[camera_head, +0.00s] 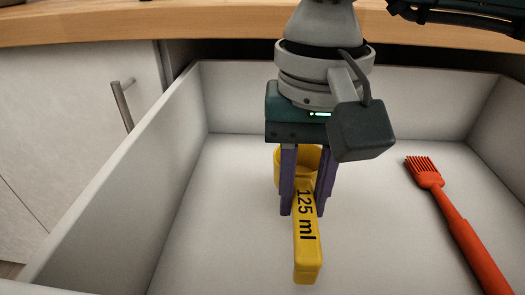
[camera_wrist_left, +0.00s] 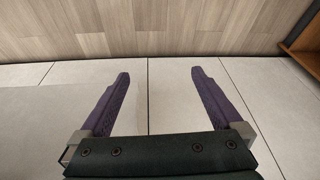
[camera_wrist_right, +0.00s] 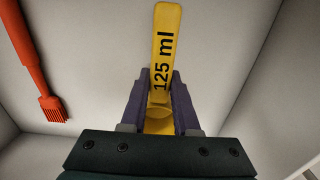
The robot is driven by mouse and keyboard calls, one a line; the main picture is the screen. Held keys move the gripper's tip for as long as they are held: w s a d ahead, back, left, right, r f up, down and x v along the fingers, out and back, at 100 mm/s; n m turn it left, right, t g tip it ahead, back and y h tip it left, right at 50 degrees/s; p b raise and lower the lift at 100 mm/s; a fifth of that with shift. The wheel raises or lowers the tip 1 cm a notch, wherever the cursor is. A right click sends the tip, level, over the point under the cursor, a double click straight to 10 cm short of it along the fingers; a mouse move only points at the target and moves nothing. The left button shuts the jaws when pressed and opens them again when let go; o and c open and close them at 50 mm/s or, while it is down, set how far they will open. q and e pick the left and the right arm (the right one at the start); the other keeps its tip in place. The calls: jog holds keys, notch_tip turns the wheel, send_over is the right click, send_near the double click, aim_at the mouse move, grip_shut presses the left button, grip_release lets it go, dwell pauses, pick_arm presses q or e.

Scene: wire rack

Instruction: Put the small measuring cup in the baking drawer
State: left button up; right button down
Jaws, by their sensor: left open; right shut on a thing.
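The yellow measuring cup (camera_head: 306,240) has a long flat handle marked "125 ml". My right gripper (camera_head: 303,212) is shut on it near where the handle meets the bowl. The cup is inside the open white drawer (camera_head: 240,205), over its floor; I cannot tell whether it touches the floor. In the right wrist view the cup's handle (camera_wrist_right: 166,45) points away between the purple fingers, and its bowl is partly hidden by the gripper. My left gripper (camera_wrist_left: 162,90) is open and empty above a tiled floor, outside the head view.
A red-orange brush (camera_head: 445,205) lies on the drawer floor at the right. The drawer's left wall (camera_head: 125,185) and back wall rise around the cup. A wooden counter edge (camera_head: 150,25) runs above the back. The drawer's left floor is clear.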

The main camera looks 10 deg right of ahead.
notch_tip(320, 180, down, 4)
jog(key=shift+f+b, duration=0.1)
jog(key=shift+b, duration=0.35)
jog(key=shift+f+b, duration=0.15)
jog(key=shift+b, duration=0.15)
jog(key=c, duration=0.7)
grip_release()
jog(key=shift+o, duration=0.2)
